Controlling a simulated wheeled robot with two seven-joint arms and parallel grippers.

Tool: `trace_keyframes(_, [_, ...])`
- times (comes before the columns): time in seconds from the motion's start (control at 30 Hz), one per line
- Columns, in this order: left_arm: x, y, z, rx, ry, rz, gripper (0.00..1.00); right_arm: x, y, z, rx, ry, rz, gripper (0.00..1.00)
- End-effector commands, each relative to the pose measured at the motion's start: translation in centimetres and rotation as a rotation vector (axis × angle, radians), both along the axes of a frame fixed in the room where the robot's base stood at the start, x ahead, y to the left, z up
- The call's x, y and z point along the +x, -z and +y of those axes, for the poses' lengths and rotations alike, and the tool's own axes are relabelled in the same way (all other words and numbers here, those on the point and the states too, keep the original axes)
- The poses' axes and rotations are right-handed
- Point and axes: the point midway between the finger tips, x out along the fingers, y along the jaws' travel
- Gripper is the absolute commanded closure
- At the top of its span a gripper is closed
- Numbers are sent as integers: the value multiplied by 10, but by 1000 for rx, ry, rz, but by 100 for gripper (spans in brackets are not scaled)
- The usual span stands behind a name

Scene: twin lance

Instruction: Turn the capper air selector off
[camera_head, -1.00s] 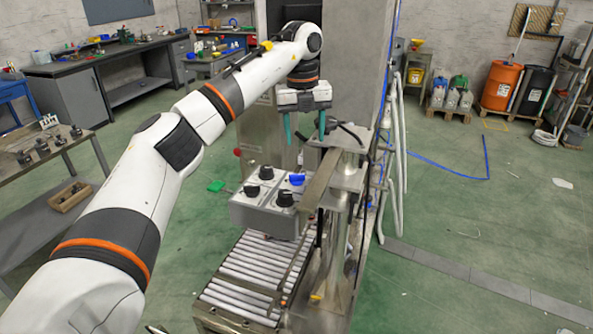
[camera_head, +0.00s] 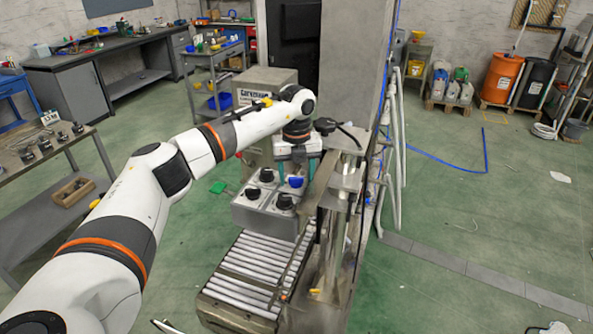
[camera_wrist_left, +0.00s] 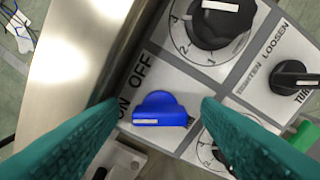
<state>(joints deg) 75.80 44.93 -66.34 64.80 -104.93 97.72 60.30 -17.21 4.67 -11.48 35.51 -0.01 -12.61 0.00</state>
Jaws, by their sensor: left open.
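The capper air selector is a blue knob (camera_wrist_left: 160,108) on a grey control box. In the head view it shows at the box's right rear (camera_head: 296,182). The wrist view shows the words OFF and ON beside it; a white mark on the knob sits at its left side, nearer ON. My left gripper (camera_head: 299,165) is open above the knob, pointing down. In the wrist view its two teal fingers stand on either side of the knob, apart from it as far as I can tell. My right gripper is not in view.
Black knobs (camera_wrist_left: 222,18) with number dials sit close beside the selector, one marked TIGHTEN and LOOSEN (camera_wrist_left: 292,75). A metal post and bracket (camera_head: 340,175) stand right beside the box. A roller conveyor (camera_head: 255,268) lies below it. Open floor is to the right.

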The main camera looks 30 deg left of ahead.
Motion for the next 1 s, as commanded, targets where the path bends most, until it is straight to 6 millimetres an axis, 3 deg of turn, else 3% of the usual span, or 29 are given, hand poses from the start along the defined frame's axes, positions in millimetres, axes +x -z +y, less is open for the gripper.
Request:
trace_keyframes(0.2, [0, 1, 0, 0, 0, 0, 42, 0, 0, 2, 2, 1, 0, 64])
trace_keyframes(0.5, [0, 0, 0, 0, 0, 0, 86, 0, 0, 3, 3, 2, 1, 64])
trace_keyframes(1.0, [0, 1, 1, 1, 153, -1, 86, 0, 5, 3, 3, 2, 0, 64])
